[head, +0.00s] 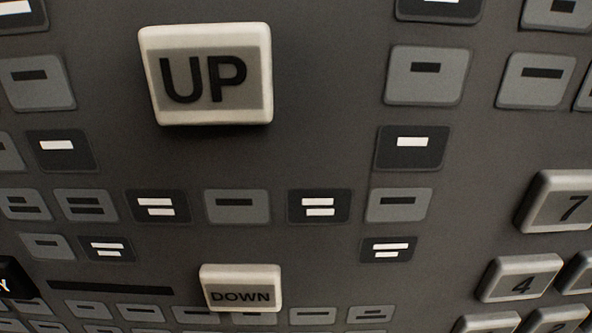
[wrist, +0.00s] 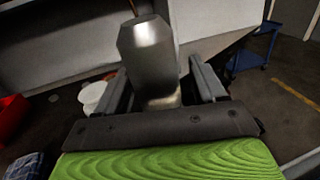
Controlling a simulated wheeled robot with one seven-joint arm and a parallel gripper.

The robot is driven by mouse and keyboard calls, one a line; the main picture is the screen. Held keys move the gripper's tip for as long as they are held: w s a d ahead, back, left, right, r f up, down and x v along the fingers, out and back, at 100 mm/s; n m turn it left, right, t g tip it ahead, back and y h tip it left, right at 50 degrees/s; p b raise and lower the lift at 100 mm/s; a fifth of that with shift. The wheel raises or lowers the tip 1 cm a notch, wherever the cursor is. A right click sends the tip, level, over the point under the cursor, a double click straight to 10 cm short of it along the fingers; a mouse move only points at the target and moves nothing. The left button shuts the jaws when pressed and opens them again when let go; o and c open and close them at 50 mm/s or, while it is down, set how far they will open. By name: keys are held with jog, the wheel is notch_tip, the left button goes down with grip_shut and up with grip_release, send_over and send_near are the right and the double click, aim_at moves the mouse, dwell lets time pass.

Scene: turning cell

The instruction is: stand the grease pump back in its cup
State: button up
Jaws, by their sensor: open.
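In the wrist view my gripper (wrist: 160,76) is open, with one dark finger on each side of a silver metal body (wrist: 148,48). This body has a faceted, tapered top and a narrower part below it. It stands between the fingers in the picture, but I cannot tell how far beyond them it is or whether it touches them. I cannot tell for sure whether it is the grease pump. I cannot make out the pump's cup. The head view shows neither my gripper nor the pump.
The head view is filled by a grey control panel with an UP button (head: 206,76), a DOWN button (head: 240,288) and number keys (head: 562,205). In the wrist view are a white container (wrist: 92,96), a red bin (wrist: 12,118), a blue cart (wrist: 255,50) and open floor at right.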

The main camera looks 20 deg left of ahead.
jog(key=p+v, duration=0.1)
jog(key=v, duration=1.1)
jog(key=shift+p, duration=0.4)
